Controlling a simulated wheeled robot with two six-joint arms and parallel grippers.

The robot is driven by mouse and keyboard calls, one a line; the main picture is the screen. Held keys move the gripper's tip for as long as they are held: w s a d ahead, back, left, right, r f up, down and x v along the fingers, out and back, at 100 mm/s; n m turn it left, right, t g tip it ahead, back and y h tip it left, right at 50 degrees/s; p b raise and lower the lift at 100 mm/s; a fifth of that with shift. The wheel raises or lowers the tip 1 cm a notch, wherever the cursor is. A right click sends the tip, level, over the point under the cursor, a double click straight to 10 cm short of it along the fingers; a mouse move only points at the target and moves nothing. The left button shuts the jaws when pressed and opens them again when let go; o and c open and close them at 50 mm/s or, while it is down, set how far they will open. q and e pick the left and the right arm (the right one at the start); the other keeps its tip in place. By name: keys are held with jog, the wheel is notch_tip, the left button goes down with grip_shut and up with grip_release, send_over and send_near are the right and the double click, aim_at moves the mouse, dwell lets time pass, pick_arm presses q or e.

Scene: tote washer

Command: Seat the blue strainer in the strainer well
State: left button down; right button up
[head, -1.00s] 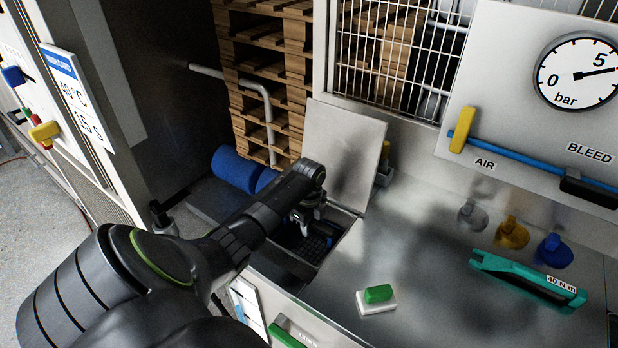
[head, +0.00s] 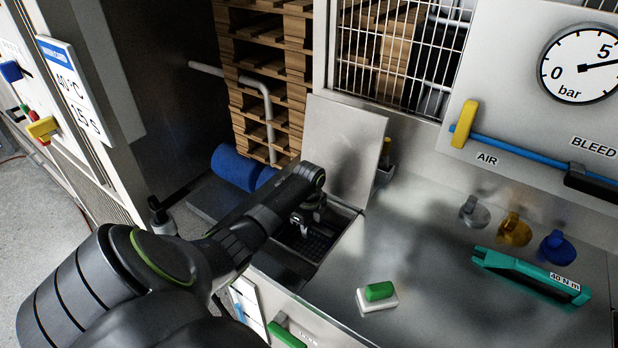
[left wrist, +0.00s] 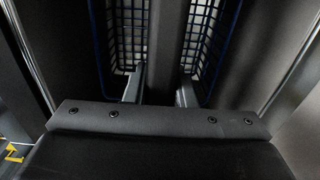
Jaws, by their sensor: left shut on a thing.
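My left gripper (head: 307,218) is over the open strainer well (head: 343,232) in the steel counter, pointing down into it. In the left wrist view, the blue strainer (left wrist: 130,30) shows as a blue-rimmed mesh basket beyond the fingers. My left gripper (left wrist: 162,90) is shut on its dark middle bar. In the head view a dark mesh shows in the opening below the gripper; I cannot tell whether it is the strainer or the well's floor. The strainer's underside and its contact with the well are hidden. My right gripper is not in view.
A raised steel lid (head: 345,150) stands behind the well. A green-and-white block (head: 378,293) and a teal torque wrench (head: 530,273) lie on the counter to the right. Grey, yellow and blue knobs (head: 514,230) line the back. The counter's middle is clear.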

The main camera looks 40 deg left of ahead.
pick_arm(q)
jog(key=c, duration=0.6)
grip_release()
jog(key=shift+f, duration=0.1)
dwell(0.3)
jog(key=shift+r+p, duration=4.55)
jog(key=shift+p, duration=0.35)
jog(key=shift+f, duration=0.1)
